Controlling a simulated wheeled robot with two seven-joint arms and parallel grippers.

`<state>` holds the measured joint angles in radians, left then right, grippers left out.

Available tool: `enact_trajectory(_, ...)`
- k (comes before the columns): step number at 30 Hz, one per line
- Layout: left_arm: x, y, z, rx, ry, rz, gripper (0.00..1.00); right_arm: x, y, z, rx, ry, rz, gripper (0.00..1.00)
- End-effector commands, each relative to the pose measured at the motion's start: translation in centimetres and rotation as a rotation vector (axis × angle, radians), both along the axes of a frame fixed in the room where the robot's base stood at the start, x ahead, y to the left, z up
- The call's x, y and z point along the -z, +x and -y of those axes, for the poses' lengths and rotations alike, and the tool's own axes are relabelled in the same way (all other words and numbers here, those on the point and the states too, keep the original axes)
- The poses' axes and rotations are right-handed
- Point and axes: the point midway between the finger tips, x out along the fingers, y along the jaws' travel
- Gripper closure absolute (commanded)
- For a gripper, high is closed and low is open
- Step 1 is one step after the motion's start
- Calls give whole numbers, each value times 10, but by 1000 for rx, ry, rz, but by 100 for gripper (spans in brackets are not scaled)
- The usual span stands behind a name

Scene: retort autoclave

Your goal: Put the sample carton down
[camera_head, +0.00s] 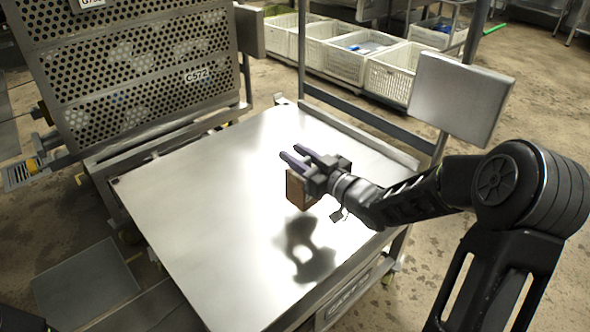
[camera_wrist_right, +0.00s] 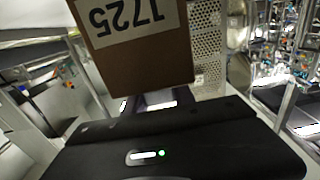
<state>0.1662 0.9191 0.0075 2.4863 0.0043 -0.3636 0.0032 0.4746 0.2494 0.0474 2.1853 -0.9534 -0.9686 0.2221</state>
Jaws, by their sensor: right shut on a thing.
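The sample carton (camera_head: 297,190) is a small brown box. My right gripper (camera_head: 300,160) is shut on it and holds it above the bare metal table (camera_head: 190,200); a shadow lies on the table below and near it. In the right wrist view the carton (camera_wrist_right: 130,45) fills the upper middle, with a white label reading "1725" upside down. The fingertips are mostly hidden in that view. My left gripper does not show in the head view.
A perforated metal basket (camera_head: 140,65) marked G572 stands at the back left. White crates (camera_head: 390,75) stand on the floor behind the table. A grey panel (camera_head: 460,97) rises at the table's right. The tabletop is clear.

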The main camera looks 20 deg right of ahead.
Motion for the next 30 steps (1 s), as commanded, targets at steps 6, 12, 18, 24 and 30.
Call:
enact_trajectory(6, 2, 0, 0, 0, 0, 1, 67, 4, 0, 0, 0, 0, 0, 100)
enact_trajectory(12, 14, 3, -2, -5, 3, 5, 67, 32, 0, 0, -1, 1, -1, 100)
enact_trajectory(18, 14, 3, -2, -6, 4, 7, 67, 36, 0, 0, 0, 0, 2, 100)
enact_trajectory(24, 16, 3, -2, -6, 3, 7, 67, 38, 0, 0, 0, -1, 1, 100)
enact_trajectory(30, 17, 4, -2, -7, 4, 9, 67, 39, 0, 0, 0, -1, 1, 61)
